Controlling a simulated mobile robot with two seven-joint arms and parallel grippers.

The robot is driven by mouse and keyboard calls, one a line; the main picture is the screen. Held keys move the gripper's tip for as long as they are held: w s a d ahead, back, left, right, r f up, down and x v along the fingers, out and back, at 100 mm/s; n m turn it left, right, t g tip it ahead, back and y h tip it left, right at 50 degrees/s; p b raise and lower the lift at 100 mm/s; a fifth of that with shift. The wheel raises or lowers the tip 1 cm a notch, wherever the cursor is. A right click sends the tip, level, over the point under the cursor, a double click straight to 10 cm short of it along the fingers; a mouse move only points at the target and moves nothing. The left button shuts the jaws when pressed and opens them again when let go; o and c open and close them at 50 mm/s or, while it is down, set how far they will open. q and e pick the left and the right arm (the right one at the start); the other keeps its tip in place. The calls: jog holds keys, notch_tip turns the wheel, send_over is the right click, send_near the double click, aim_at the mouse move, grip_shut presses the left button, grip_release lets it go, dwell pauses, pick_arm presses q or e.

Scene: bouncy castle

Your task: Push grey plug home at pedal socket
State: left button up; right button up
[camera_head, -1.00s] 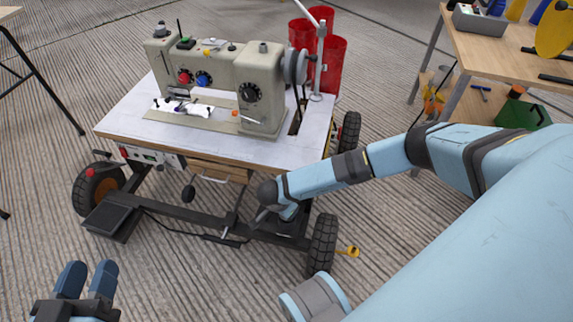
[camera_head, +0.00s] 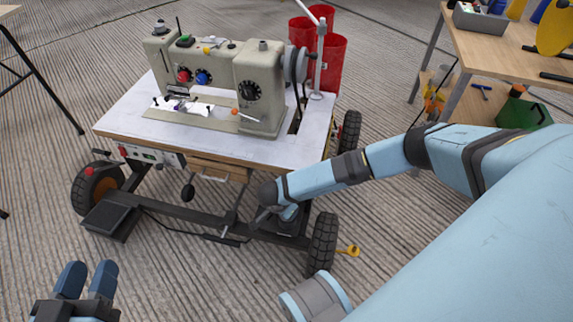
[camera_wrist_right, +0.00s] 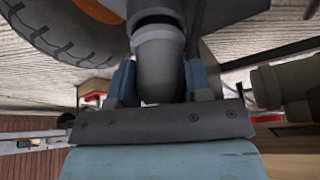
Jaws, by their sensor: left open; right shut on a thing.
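My right gripper (camera_wrist_right: 160,85) is shut on the grey plug (camera_wrist_right: 160,60), a thick grey cylinder between its blue fingers in the right wrist view. The plug's far end meets a dark grey block (camera_wrist_right: 156,16), probably the pedal socket; I cannot tell how deep it sits. In the head view my right arm reaches to the sewing cart's lower frame, and its wrist hides the fingers, plug and socket. A black foot pedal (camera_head: 110,221) is on the cart's left, with a cable along the frame. My left gripper (camera_head: 88,280) is open and empty at the lower left, away from the cart.
A beige sewing machine (camera_head: 215,85) stands on the white tabletop (camera_head: 120,118). Cart wheels flank the frame, including a black tyre (camera_head: 322,244) right of my wrist. Another dark cylinder (camera_wrist_right: 280,84) is close right of the gripper. A workbench (camera_head: 515,60) stands at upper right.

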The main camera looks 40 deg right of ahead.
pick_arm(q)
jog(key=shift+f, duration=0.15)
pick_arm(e)
jog(key=shift+f, duration=0.3)
jog(key=o, duration=1)
jog(key=shift+o, duration=0.2)
jog(key=shift+p+v, duration=0.4)
jog(key=shift+v, duration=0.55)
pick_arm(q)
jog(key=shift+n, duration=0.8)
jog(key=r+p, duration=0.3)
jog(key=s+r+p, duration=0.1)
jog(key=p, duration=0.1)
jog(key=shift+d+r, duration=0.25)
jog(key=shift+r, duration=0.1)
pick_arm(e)
jog(key=v, duration=1.2)
